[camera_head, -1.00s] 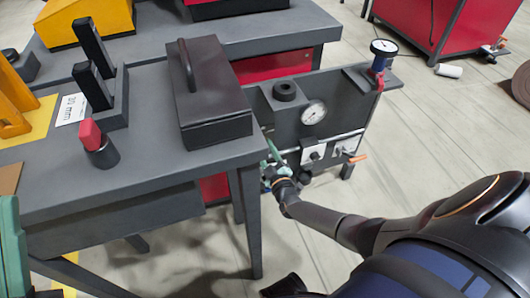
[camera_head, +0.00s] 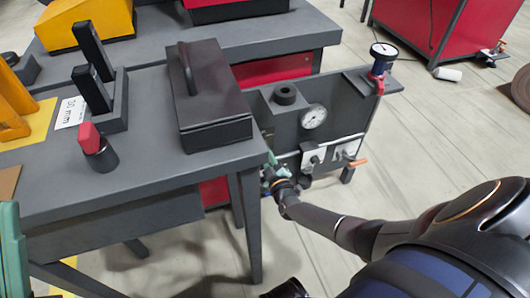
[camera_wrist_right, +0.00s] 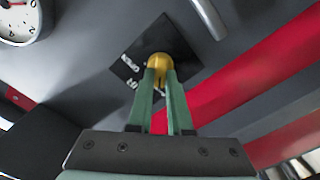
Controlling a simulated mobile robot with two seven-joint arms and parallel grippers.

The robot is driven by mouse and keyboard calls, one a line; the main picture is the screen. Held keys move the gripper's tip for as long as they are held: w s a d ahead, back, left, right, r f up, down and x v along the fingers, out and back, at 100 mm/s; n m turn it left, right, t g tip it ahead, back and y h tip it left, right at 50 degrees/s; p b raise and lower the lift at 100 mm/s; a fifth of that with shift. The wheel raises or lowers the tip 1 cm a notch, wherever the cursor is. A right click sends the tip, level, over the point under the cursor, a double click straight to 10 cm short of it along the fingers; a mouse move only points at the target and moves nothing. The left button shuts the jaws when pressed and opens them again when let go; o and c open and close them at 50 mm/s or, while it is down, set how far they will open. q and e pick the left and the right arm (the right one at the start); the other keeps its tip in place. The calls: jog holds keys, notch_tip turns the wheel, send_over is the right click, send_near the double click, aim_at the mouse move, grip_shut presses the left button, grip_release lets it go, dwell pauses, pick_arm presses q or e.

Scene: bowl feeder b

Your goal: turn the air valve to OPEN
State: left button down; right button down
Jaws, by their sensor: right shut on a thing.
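The air valve shows in the right wrist view as a rounded yellow knob (camera_wrist_right: 160,62) in front of a black plate (camera_wrist_right: 183,42) with white lettering, too blurred and partly hidden to read. My right gripper (camera_wrist_right: 160,78) has its two green fingers closed on the knob. In the head view my right gripper (camera_head: 271,172) is low at the left part of the grey panel (camera_head: 345,112), beside the table's corner. The knob is hidden there by the gripper and table.
A round gauge (camera_head: 313,116) and an orange-handled lever (camera_head: 357,163) are on the panel to the right of my gripper. The grey table (camera_head: 190,165) stands close on the left, bearing a dark lidded box (camera_head: 210,90).

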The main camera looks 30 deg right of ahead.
jog(key=shift+m, duration=0.4)
jog(key=shift+s+d+m+b, duration=0.15)
jog(key=shift+m+b, duration=0.7)
jog(key=shift+m, duration=3.35)
jog(key=shift+w+d+m+b, duration=0.2)
jog(key=shift+m+b, duration=0.6)
jog(key=shift+m, duration=3.4)
jog(key=c, duration=0.8)
grip_release()
jog(key=shift+c, duration=0.2)
jog(key=shift+s, duration=0.2)
